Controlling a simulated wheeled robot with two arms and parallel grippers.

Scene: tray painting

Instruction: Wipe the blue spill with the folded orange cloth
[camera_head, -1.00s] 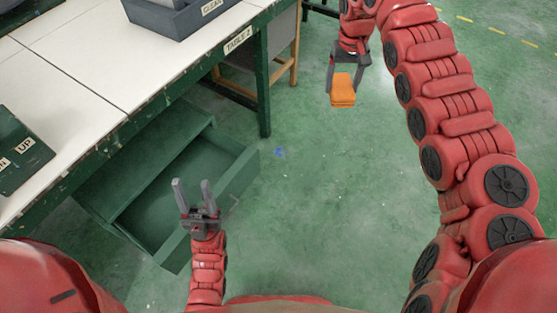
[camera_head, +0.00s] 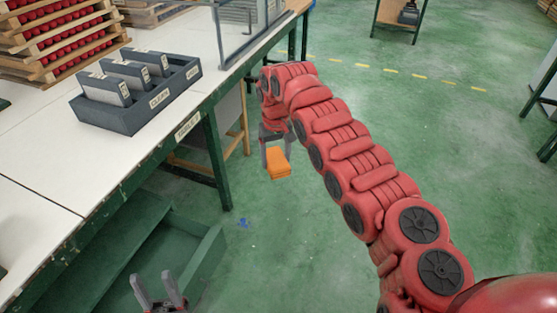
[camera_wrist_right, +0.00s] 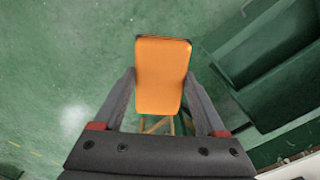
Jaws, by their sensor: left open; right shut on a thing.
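The folded orange cloth (camera_head: 278,163) is a small thick pad held between the fingers of my right gripper (camera_head: 277,158). In the right wrist view the cloth (camera_wrist_right: 162,75) sits between both fingers of that gripper (camera_wrist_right: 162,82). The blue spill (camera_head: 243,223) is a small blue patch on the green floor, near the table leg and the open drawer. The cloth is apart from it, up and to the right in the head view. My left gripper (camera_head: 159,290) is open and empty at the bottom, in front of the drawer. The spill cannot be made out in the right wrist view.
A white-topped table (camera_head: 42,160) with green legs fills the left. Its open green drawer (camera_head: 205,262) juts out near the spill. A grey box with dark folders (camera_head: 150,112) and a rack of red items (camera_head: 60,38) stand on top.

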